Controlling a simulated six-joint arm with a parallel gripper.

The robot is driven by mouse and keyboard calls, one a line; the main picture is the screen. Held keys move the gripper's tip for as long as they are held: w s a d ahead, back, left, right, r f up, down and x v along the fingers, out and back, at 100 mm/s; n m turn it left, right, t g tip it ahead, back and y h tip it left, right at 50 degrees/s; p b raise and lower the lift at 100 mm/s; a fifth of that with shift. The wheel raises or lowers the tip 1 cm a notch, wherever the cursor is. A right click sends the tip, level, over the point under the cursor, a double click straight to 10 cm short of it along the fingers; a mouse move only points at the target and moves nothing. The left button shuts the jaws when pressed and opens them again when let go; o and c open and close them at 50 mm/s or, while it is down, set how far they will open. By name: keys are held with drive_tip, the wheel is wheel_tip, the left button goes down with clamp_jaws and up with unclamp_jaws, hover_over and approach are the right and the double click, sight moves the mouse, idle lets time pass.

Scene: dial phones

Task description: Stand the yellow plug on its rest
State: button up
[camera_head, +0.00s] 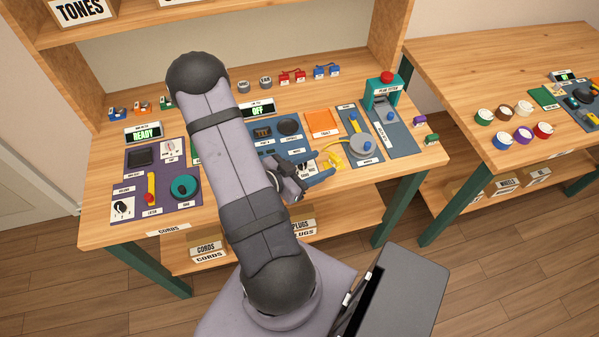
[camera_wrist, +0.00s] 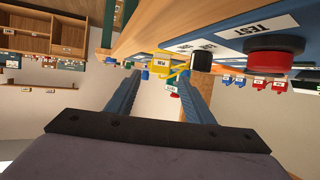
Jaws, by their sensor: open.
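The yellow plug (camera_head: 334,161) lies near the front edge of the workbench, right of centre, with a thin yellow cord curving beside it. In the wrist view the yellow plug (camera_wrist: 159,71) shows between and near the tips of my fingers. My gripper (camera_head: 324,167) has two blue fingers, spread apart, just left of and in front of the plug. They are open and empty, and the wrist view shows the gap (camera_wrist: 160,82) between them. I cannot make out the plug's rest, and my gripper and arm cover part of the bench there.
A grey round dial (camera_head: 365,146) on a blue panel is right of the plug. A teal press with a red knob (camera_head: 386,77) stands behind it. A red button (camera_wrist: 275,52) shows close in the wrist view. A second table (camera_head: 500,60) with coloured pots is at right.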

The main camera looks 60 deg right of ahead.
drive_tip(key=shift+b+v, duration=0.45)
drive_tip(key=shift+v, duration=3)
